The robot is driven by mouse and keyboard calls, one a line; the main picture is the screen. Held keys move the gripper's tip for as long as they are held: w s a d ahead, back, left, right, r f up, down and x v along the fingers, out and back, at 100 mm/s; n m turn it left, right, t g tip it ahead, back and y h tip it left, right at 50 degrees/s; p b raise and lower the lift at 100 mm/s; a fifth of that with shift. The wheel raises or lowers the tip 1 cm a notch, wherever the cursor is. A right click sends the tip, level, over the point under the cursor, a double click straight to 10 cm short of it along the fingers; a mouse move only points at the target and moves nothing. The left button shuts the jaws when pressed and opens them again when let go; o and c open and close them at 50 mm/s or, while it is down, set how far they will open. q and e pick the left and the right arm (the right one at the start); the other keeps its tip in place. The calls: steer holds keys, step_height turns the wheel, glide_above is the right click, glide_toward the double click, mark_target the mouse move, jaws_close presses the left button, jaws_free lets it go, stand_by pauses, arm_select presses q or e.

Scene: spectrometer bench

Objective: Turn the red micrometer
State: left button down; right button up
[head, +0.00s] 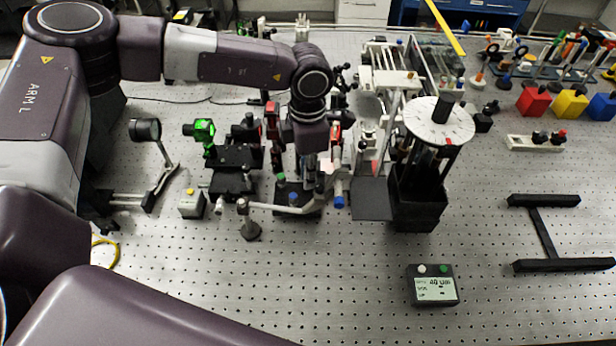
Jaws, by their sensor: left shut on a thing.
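My left gripper (313,158) reaches straight down over the small optical stage (295,208) in the middle of the bench. It is shut on a small part there, which I take to be the red micrometer. The wrist hides most of the jaws and the grip. A small red part (335,133) shows just right of the gripper; I cannot tell if it belongs to the micrometer. A blue-ended knob (338,202) and a green knob (281,178) show close by. My right gripper is out of view.
A black tower with a white dial (438,121) stands to the right. A small readout box (433,284) showing about 40 um lies in front. Black stages (236,160) and a lens on a post (145,129) stand to the left.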

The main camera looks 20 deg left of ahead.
arm_select(q)
steer(key=m+b, duration=0.5)
steer(key=m, duration=0.1)
steer(key=shift+f+b, duration=0.2)
steer(key=shift+b, duration=0.2)
steer(key=m+b, duration=0.2)
steer(key=m, duration=0.1)
steer(key=shift+r, duration=0.1)
steer(key=shift+r+m+b, duration=0.15)
steer(key=shift+m+b, duration=0.7)
steer(key=shift+m, duration=0.25)
steer(key=c, duration=1.9)
jaws_free()
steer(key=shift+r, duration=0.1)
step_height(320, 180, up, 12)
